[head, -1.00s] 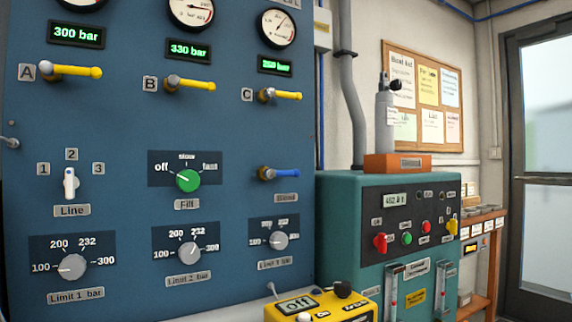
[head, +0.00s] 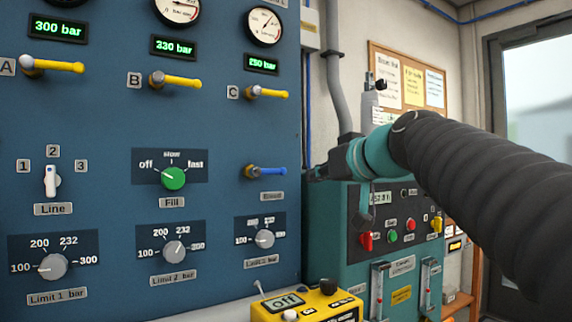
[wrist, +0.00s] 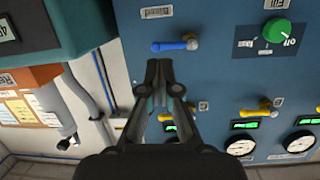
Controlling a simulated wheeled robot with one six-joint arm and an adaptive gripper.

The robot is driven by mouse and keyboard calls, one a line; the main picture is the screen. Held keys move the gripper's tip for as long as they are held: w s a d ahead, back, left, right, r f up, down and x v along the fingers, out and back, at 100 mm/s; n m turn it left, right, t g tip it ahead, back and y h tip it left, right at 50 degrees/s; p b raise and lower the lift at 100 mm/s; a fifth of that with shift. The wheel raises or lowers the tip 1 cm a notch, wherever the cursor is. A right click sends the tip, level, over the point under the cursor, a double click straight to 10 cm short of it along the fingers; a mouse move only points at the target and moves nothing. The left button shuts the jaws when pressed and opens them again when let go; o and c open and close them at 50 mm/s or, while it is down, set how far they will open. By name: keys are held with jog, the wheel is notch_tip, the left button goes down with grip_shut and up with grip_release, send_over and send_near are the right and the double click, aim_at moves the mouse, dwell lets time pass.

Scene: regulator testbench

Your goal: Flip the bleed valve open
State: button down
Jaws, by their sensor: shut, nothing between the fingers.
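The bleed valve (head: 268,171) is a small blue lever on a brass stem, on the right side of the blue panel above the Bleed label. Its handle lies level and points right in the head view. In the wrist view, which is turned upside down, the blue lever (wrist: 176,45) points left. My gripper (head: 316,172) is just right of the lever's free end in the head view. In the wrist view my gripper (wrist: 160,66) is shut and empty, with its fingertips just short of the lever and a gap showing between.
Yellow levers A (head: 52,66), B (head: 176,81) and C (head: 268,93) sit higher on the panel. A green Fill knob (head: 174,178) is to the left. A teal cabinet (head: 350,270) stands behind my gripper, and a yellow box (head: 306,303) is below.

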notch_tip(320, 180, up, 7)
jog(key=w+a+n+t+y, duration=0.1)
jog(key=w, duration=0.1)
jog(key=shift+y, duration=0.4)
jog(key=shift+w+a, duration=0.1)
jog(key=shift+w, duration=0.05)
jog(key=p, duration=0.3)
send_over(270, 171)
jog(key=d, duration=0.3)
jog(key=shift+s+a+f+b, duration=0.15)
jog(key=shift+f+b, duration=0.2)
jog(key=shift+f, duration=0.8)
jog(key=shift+s+f+b, duration=0.1)
jog(key=shift+f+b, duration=0.2)
jog(key=shift+f, duration=0.8)
jog(key=shift+w+d+f, duration=0.1)
jog(key=shift+d+f, duration=0.05)
jog(key=shift+d, duration=0.05)
